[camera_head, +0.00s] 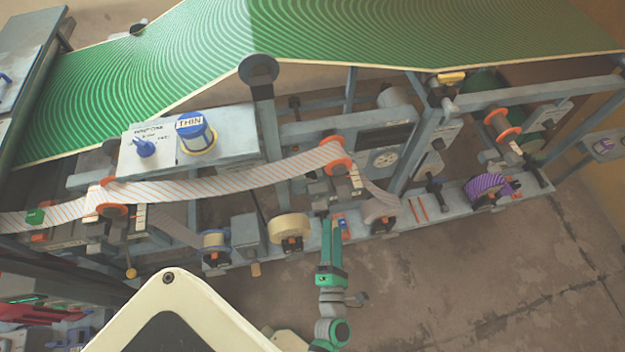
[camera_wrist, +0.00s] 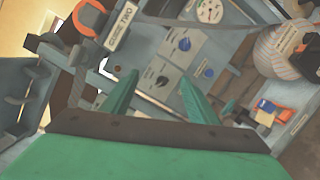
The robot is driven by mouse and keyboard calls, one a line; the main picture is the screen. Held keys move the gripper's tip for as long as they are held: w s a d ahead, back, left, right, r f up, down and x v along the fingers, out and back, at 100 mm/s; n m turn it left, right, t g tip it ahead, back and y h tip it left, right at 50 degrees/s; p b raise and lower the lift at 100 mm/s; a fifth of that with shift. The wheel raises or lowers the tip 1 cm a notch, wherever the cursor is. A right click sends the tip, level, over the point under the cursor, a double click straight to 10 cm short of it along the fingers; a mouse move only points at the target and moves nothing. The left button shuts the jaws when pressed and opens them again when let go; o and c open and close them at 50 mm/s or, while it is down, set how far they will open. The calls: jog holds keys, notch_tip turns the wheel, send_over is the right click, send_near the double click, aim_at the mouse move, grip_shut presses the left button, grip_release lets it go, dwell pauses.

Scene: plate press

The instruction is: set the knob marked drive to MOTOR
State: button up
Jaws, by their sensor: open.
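My gripper (camera_head: 331,222) reaches up at the front of the machine in the head view.
A striped web (camera_head: 230,178) runs over orange-flanged rollers. A plate marked TWO (camera_wrist: 122,25) is near the left finger. Floor at right is clear.

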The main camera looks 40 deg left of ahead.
aim_at(312, 178)
jog(key=w+a+f+n+g+y, duration=0.1)
jog(key=w+a+n, duration=0.2)
jog(key=w+a, duration=0.1)
jog(key=w+a+f+n+g, duration=0.1)
jog(key=w+a+n, duration=0.2)
jog(key=a, duration=0.4)
jog(key=w+a+f+n+g+y, duration=0.1)
jog(key=w+a+n, duration=0.2)
jog(key=w+a, duration=0.2)
jog(key=shift+w+a+f+n+y, duration=0.1)
jog(key=shift+a+f+n+y, duration=0.1)
jog(key=shift+f+n+y, duration=0.15)
jog(key=shift+c, duration=0.2)
jog(key=c, duration=1)
